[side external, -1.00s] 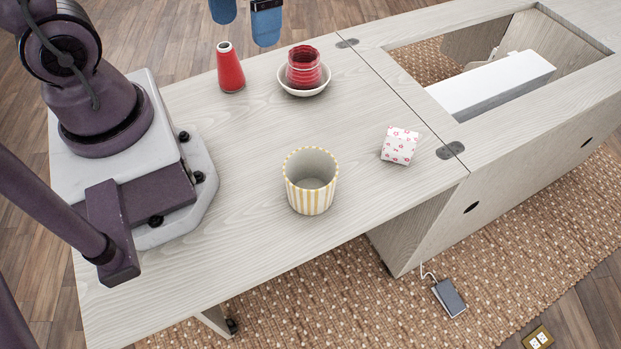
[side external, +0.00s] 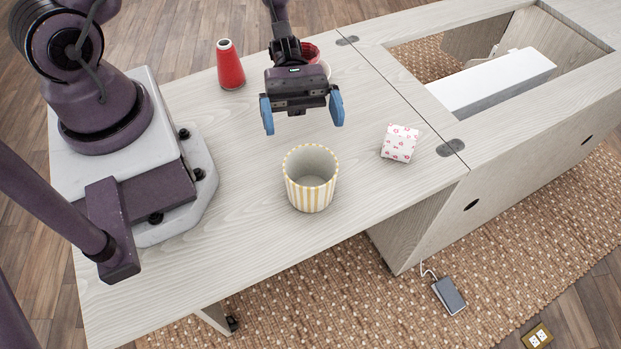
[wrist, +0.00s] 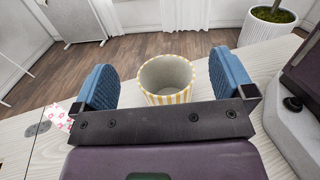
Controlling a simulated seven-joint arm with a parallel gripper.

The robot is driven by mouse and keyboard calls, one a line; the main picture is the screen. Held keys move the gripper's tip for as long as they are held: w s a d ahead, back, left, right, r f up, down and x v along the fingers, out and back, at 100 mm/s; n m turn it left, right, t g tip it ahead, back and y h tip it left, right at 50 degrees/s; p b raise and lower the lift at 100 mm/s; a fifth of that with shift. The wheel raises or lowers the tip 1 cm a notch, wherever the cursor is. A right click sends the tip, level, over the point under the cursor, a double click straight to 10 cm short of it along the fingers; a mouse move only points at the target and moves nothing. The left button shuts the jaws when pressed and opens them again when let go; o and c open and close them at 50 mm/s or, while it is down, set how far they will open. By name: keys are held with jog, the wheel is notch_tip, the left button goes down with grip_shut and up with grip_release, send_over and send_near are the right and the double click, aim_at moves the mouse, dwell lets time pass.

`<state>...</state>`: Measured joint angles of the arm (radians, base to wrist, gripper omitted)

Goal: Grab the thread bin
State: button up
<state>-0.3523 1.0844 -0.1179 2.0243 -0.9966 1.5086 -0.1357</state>
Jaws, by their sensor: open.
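The thread bin looks to be the yellow-and-white striped round cup (side external: 311,193), open at the top and empty inside as far as I see. It stands upright on the pale wooden cabinet top (side external: 245,185). My gripper (side external: 302,112) is open and empty, with blue finger pads spread wide, above and behind the bin in the side view. In the wrist view the bin (wrist: 167,80) shows ahead, between the two blue pads of my gripper (wrist: 165,88). The pads do not touch it.
A small white box with pink print (side external: 399,143) sits right of the bin. A red thread cone (side external: 230,66) stands at the back. A red item (side external: 310,52) in a bowl is partly hidden behind my gripper. An opening with a white machine (side external: 492,82) lies right.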

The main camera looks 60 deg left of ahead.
aim_at(305, 148)
notch_tip(305, 148, down, 5)
jog(key=shift+f, duration=0.15)
jog(key=shift+s+d+f, duration=0.1)
jog(key=shift+d+f, duration=0.15)
jog(key=shift+f, duration=0.05)
jog(key=x, duration=0.4)
jog(key=shift+d, duration=0.3)
jog(key=shift+r, duration=0.1)
jog(key=c, duration=0.7)
